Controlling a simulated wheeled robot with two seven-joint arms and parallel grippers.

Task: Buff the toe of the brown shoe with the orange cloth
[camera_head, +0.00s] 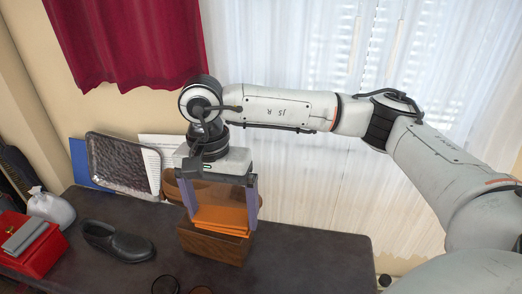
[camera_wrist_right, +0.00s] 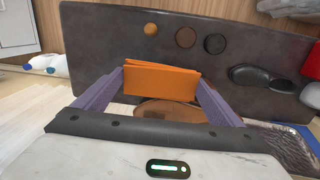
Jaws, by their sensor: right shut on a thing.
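My right gripper (camera_head: 221,213) is shut on the folded orange cloth (camera_head: 222,222), with a purple finger on each side of it. The cloth also shows between the fingertips in the wrist view (camera_wrist_right: 162,82). In the head view the cloth hangs over a brown wooden box (camera_head: 214,247); I cannot tell if they touch. The brown shoe (camera_head: 171,187) is behind the gripper and mostly hidden by it. Part of the shoe shows beyond the cloth in the wrist view (camera_wrist_right: 152,111), and its toe is not clear. My left gripper is not in view.
A black shoe (camera_head: 117,242) lies on the dark table (camera_head: 310,262), left of the wooden box. A red box (camera_head: 33,252) and a white pouch (camera_head: 50,206) are farther left. Round tins (camera_wrist_right: 185,38) lie near the front edge. A dark tray (camera_head: 123,163) leans at the back.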

